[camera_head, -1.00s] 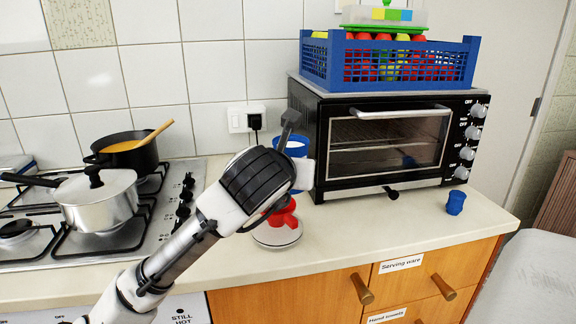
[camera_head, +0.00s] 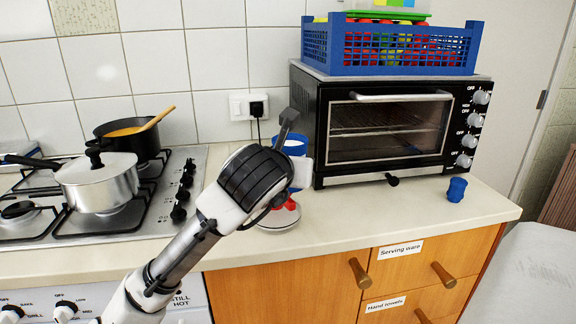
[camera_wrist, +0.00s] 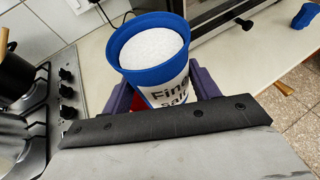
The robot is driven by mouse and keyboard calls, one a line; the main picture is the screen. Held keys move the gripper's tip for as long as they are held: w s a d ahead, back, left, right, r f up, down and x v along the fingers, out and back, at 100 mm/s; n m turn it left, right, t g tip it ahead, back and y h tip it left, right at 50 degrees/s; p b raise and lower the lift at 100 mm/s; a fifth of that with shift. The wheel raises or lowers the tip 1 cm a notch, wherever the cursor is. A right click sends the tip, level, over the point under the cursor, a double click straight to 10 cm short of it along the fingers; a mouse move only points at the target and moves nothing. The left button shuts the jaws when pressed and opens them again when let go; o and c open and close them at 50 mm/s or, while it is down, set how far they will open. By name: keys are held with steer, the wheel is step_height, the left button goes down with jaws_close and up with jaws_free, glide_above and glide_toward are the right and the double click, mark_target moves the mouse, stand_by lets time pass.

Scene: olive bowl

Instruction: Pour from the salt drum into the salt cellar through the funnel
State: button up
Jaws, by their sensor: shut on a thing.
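The salt drum (camera_wrist: 174,83) is a blue-rimmed container with a white label, open at the top and full of white salt in the wrist view. My gripper (camera_wrist: 155,97) is shut around it. In the head view the drum's blue rim (camera_head: 294,146) shows just behind my gripper (camera_head: 290,170), and the drum looks close to upright. The red funnel (camera_head: 291,204) shows just below my gripper, mostly hidden by it. Under the funnel is a pale round base (camera_head: 279,220), probably the salt cellar or its stand; the cellar itself is hidden.
A black toaster oven (camera_head: 385,130) stands to the right with a blue crate (camera_head: 400,50) on top. The hob with a saucepan (camera_head: 100,186) and black pot (camera_head: 128,143) is on the left. The counter front is clear.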

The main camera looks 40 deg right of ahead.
steer(key=shift+f+b, duration=0.3)
steer(key=shift+f, duration=0.1)
steer(key=shift+r+p, duration=0.25)
steer(key=shift+p, duration=0.1)
steer(key=shift+s+d+r+n+g+p, duration=0.15)
steer(key=shift+s+n+g+p, duration=0.25)
steer(key=shift+p, duration=0.25)
steer(key=shift+s+a+r+n+g+p, duration=0.15)
steer(key=shift+n+g+p, duration=0.15)
steer(key=shift+n+p, duration=0.3)
steer(key=shift+d, duration=0.1)
steer(key=shift+s+r+n+g+p, duration=0.2)
steer(key=shift+s+n+g+p, duration=0.2)
steer(key=shift+n+g+p, duration=0.85)
